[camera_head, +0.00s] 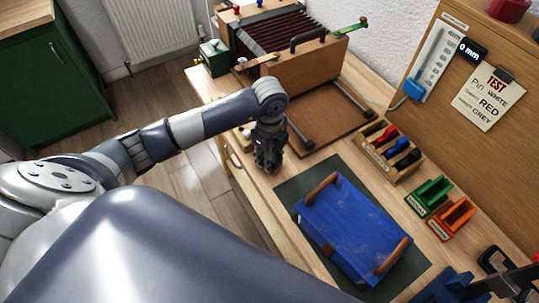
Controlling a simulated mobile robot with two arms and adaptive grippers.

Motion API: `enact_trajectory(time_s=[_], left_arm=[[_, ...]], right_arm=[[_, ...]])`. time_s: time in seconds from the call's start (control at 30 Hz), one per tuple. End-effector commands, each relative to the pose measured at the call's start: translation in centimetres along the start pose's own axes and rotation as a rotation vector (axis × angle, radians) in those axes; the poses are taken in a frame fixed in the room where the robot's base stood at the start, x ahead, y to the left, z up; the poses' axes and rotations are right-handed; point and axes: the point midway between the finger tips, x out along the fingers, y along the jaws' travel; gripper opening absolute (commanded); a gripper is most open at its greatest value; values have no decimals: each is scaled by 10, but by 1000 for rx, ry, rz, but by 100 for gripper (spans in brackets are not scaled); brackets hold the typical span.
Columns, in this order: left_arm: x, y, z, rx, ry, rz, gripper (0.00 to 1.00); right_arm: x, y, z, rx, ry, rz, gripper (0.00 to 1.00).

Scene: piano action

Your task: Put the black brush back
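A wooden rack (377,163) stands on the workbench right of centre. It holds small tools with red, blue and black tops. The black-topped one (408,159) sits at its right end; I cannot tell whether it is the black brush. My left gripper (268,168) points down over the bench, left of the rack and just in front of the wooden piano-action model. Its fingers are dark and small, and I cannot tell whether they hold anything. Dark parts at the lower right corner look like my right gripper (497,268), cut off by the frame edge.
A blue case (352,228) with brown handles lies on a dark green mat (292,188). Green (430,194) and orange (455,217) holders stand right of it. The wooden model with red-black bellows (283,37) fills the back.

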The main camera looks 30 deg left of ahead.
Motion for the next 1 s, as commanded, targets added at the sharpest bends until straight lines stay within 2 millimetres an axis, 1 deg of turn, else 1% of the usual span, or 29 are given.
enact_trajectory(time_s=[0.23, 0.27, 0.3, 0.33, 0.63, 0.77, 0.87, 1.0], left_arm=[[4, 0, 0, 0, 0, 0, 8], [3, 0, 0, 0, 0, 0, 35], [3, 0, 0, 0, 0, 0, 44], [3, 0, 0, 0, 0, 0, 51], [2, 0, 0, 0, 0, 0, 51], [-3, 0, 0, 0, 1, -2, 51], [-15, -1, 0, 0, 1, -5, 51], [-44, -2, 0, 1, 1, -8, 51]], right_arm=[[4, 1, 0, -1, 0, 1, 65], [3, 1, 0, -1, 0, 1, 65], [2, 2, 0, -1, 0, 2, 65], [2, 2, 0, -1, 0, 2, 65], [2, 4, 1, -1, -1, 5, 65], [-1, 4, 0, -1, -1, 5, 65], [5, 4, 1, -1, -1, 5, 65], [12, 4, 1, -1, -1, 5, 65]])
